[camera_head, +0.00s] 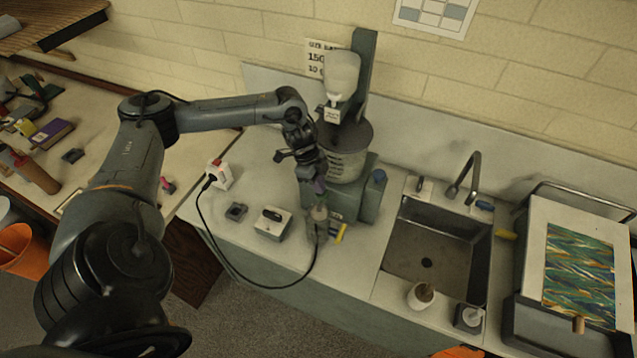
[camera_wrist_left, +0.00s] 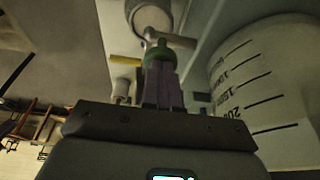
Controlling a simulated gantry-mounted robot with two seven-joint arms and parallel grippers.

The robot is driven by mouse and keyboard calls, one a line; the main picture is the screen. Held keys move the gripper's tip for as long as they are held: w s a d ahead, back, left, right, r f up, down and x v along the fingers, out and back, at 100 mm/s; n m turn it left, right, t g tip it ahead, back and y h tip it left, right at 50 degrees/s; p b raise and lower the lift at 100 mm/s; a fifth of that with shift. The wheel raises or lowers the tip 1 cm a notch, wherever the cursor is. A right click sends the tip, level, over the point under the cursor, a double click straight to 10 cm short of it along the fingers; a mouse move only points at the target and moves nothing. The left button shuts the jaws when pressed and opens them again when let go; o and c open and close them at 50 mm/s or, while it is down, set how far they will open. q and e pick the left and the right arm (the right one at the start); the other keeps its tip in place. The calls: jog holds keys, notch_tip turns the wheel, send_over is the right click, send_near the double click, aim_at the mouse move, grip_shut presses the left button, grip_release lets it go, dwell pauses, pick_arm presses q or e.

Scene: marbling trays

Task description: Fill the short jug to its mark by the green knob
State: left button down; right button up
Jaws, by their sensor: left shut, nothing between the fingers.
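The marked tank (camera_head: 346,165) stands on a grey-green base at the back of the counter. Its wall with black graduations fills the right of the left wrist view (camera_wrist_left: 262,95). The green knob (camera_wrist_left: 158,50) sits on a pale tap in the left wrist view. My left gripper (camera_head: 319,188), with purple fingers, is shut and empty in front of the tank; its tips (camera_wrist_left: 162,66) overlap the knob in the wrist view, contact unclear. A small pale vessel (camera_head: 318,230), perhaps the short jug, stands below the gripper; its mark and level are unreadable. My right gripper is out of view.
A black cable loops along the counter front. A sink (camera_head: 428,250) and marbling tray (camera_head: 534,260) are at right.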

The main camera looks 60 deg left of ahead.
pick_arm(q)
notch_tip(320, 180, down, 3)
jog(key=shift+r+b, duration=0.2)
jog(key=shift+b, duration=0.25)
jog(key=shift+a+f, duration=0.1)
jog(key=shift+f, duration=0.25)
